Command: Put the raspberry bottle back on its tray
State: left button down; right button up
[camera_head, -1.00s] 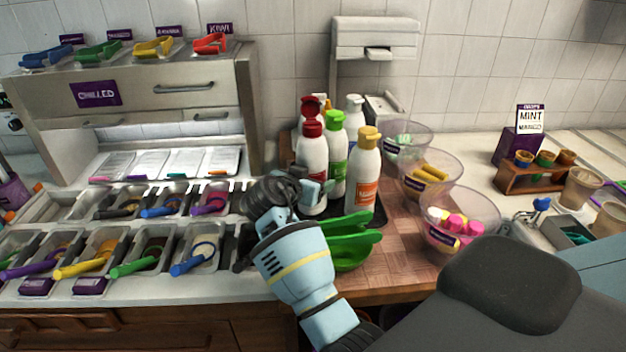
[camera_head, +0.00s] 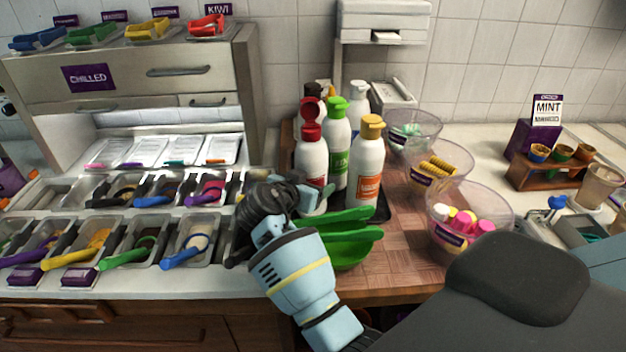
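The red-capped white bottle, which I take as the raspberry bottle (camera_head: 312,160), stands upright at the front left of the bottle group. A second red piece rises above its cap and looks like a raised lid. My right gripper (camera_head: 312,198) is at its lower body and appears shut on it, though the fingertips are partly hidden. The dark tray (camera_head: 381,214) lies under the bottles and shows at their right front. I cannot tell whether the raspberry bottle's base touches it. My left gripper is not in view.
Green-capped (camera_head: 337,150) and yellow-capped (camera_head: 367,165) bottles stand close on the right, with others behind. Green scoop-like pieces (camera_head: 350,240) lie in front. Clear bowls (camera_head: 470,220) stand farther right. Topping bins (camera_head: 190,240) fill the left counter.

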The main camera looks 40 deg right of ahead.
jog(key=shift+a+r, duration=0.15)
jog(key=shift+r, duration=0.25)
jog(key=shift+f, duration=0.1)
jog(key=shift+f, duration=0.15)
jog(key=o, duration=1)
jog(key=shift+f, duration=0.15)
jog(key=shift+c, duration=0.2)
